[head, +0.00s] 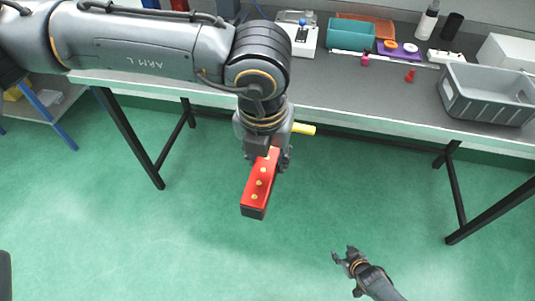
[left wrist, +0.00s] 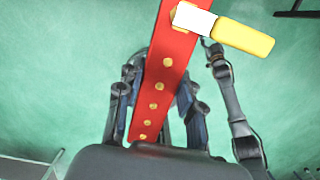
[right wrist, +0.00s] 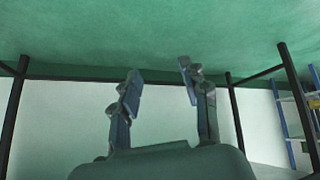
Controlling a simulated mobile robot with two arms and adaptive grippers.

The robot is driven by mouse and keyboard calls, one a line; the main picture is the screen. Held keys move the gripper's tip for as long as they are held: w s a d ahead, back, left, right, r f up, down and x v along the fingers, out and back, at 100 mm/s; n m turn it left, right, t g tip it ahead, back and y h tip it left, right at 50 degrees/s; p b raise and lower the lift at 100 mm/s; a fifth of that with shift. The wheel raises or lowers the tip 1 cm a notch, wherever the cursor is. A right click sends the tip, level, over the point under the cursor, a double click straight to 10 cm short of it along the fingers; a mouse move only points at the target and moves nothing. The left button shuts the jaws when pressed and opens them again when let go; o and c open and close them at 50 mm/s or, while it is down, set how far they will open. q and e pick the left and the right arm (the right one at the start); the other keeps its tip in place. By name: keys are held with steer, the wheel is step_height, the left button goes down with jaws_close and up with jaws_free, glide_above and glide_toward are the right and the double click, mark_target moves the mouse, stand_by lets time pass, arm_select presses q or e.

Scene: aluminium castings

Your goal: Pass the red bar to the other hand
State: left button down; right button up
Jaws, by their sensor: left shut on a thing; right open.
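The red bar (head: 261,181) is long, with a row of yellow dots and a dark end, and hangs in the air over the floor. My left gripper (head: 265,152) is shut on it; in the left wrist view the bar (left wrist: 158,88) runs between the two fingers (left wrist: 155,105). A yellow piece with a white part (left wrist: 243,37) crosses the bar's far end there; I cannot tell whether it is fixed to the bar. My right gripper (head: 346,257) is lower and to the right, apart from the bar. Its fingers (right wrist: 160,82) are open with nothing between them.
A grey workbench (head: 340,88) stands behind, with a grey crate (head: 487,108), a teal bin (head: 350,34) and small parts on it. Its dark legs (head: 128,140) stand at both sides. The green floor around the grippers is clear.

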steer(key=s+a+f+g, duration=0.1)
steer(key=s+f+g, duration=0.1)
steer(key=s, duration=0.8)
steer(key=s+a+f+m+g, duration=0.1)
steer(key=s+f, duration=0.4)
steer(key=s, duration=0.5)
steer(key=s+a+f+g+h, duration=0.1)
steer(key=s+a+f+g, duration=0.1)
steer(key=s, duration=0.8)
steer(key=shift+s+f+g, duration=0.15)
steer(key=shift+f+g, duration=0.5)
steer(key=shift+g, duration=0.05)
